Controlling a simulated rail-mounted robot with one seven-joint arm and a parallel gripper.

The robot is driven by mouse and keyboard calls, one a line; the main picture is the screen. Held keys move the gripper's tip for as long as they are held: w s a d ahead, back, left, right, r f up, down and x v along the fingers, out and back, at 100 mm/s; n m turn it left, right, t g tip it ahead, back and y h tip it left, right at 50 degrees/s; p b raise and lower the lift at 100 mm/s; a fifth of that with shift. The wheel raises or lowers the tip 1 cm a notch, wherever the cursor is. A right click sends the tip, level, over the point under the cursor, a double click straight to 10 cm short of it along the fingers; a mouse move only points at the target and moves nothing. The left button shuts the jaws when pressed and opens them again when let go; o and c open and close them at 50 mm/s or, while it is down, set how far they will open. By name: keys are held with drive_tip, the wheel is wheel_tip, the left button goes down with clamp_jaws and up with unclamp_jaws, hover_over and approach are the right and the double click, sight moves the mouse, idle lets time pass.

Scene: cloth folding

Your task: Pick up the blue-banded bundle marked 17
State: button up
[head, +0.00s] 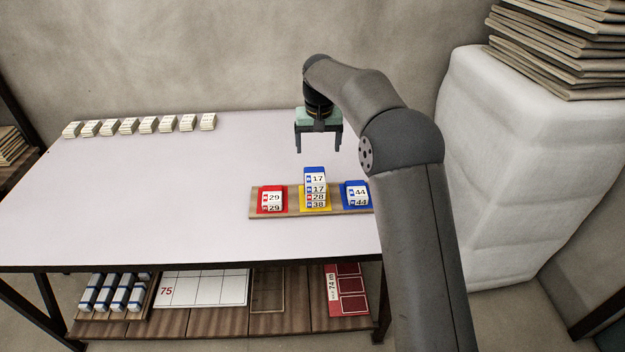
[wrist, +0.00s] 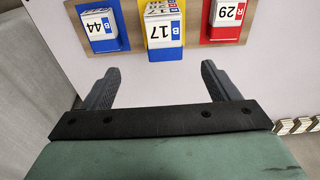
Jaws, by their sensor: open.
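The blue-banded bundle marked 17 (head: 315,174) is at the top of a stack on the yellow pad (head: 327,204). A second bundle marked 17 (head: 315,189) lies just under it, with ones marked 28 and 38 lower down. In the wrist view the top bundle (wrist: 164,30) faces me upside down, its blue band towards my gripper. My gripper (head: 319,148) is open and empty, fingers pointing down, above the table on the far side of the stack. In the wrist view the stack lies beyond the gap between its fingertips (wrist: 160,68), not between them.
A red pad with bundles marked 29 (head: 272,198) and a blue pad with bundles marked 44 (head: 357,194) flank the stack on a wooden board (head: 256,209). Several pale bundles (head: 140,125) line the table's back left. The table's left half (head: 130,190) is otherwise clear.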

hover_over(315, 175)
drive_tip(key=f, duration=0.5)
drive_tip(key=shift+s+d+f, duration=0.3)
drive_tip(key=shift+d+f, duration=0.05)
drive_tip(key=f, duration=0.5)
drive_tip(key=shift+w+a+p, duration=0.3)
drive_tip(key=shift+a+p, duration=0.05)
drive_tip(key=c, duration=1.1)
